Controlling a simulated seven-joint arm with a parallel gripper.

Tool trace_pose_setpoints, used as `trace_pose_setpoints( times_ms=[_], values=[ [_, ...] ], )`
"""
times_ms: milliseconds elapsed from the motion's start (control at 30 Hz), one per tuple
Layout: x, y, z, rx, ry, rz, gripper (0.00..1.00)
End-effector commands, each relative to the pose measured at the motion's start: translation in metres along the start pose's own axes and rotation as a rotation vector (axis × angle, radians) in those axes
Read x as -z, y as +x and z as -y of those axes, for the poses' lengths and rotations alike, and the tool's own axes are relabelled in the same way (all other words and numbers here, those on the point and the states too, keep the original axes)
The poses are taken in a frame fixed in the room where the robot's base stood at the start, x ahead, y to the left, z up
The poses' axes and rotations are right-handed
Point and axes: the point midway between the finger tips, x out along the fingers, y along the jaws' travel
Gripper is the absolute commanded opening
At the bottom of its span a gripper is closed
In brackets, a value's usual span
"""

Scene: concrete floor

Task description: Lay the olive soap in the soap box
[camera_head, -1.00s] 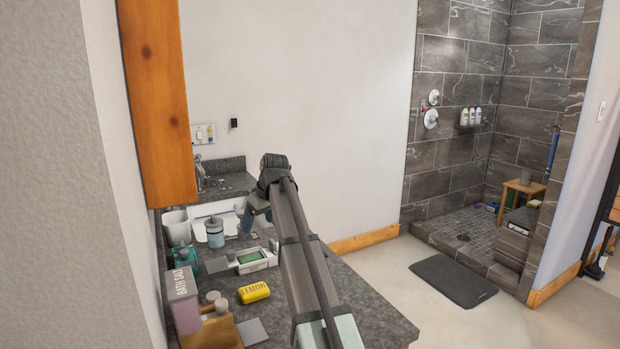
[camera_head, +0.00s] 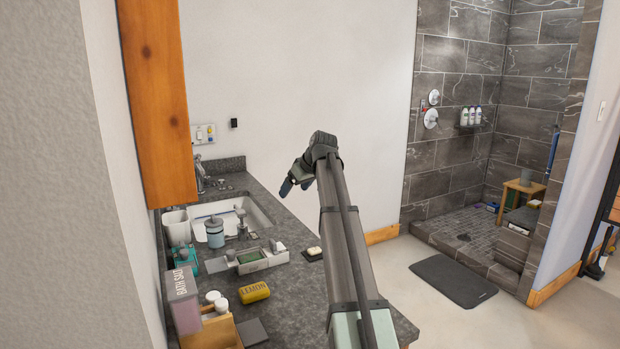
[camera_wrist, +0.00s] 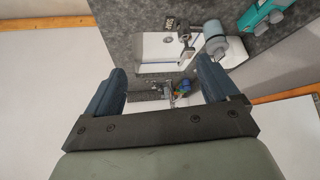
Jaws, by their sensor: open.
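A white tray-like box (camera_head: 277,259) stands on the counter and looks like the soap box. A green block (camera_head: 249,257) shows in its left part; whether this is the olive soap or a sponge I cannot tell. A small pale bar (camera_head: 314,251) lies on a dark dish beside my arm. A yellow bar marked LEMON (camera_head: 255,292) lies in front of the box. No label reading olive is legible. My gripper (camera_head: 289,186) is raised behind the box, near the sink's right side. It also shows in the wrist view (camera_wrist: 165,79), open, with nothing between its fingers.
A sink (camera_head: 258,213) lies behind the box, with a grey-blue dispenser (camera_head: 214,233) at its front. The right front counter is partly hidden by my arm.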

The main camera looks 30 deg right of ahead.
Motion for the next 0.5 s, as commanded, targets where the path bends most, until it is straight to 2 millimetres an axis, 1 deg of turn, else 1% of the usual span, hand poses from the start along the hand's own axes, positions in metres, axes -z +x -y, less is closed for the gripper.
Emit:
trace_pose_setpoints(
  times_ms=[33, 200, 333, 500],
  values=[
    [0.002, -0.004, -0.009, -0.004, 0.005, -0.012, 0.88],
    [0.004, -0.016, -0.029, -0.016, 0.017, -0.048, 0.88],
    [0.005, -0.023, -0.042, -0.023, 0.025, -0.067, 0.88],
    [0.006, -0.027, -0.05, -0.028, 0.03, -0.082, 0.88]
  ],
)
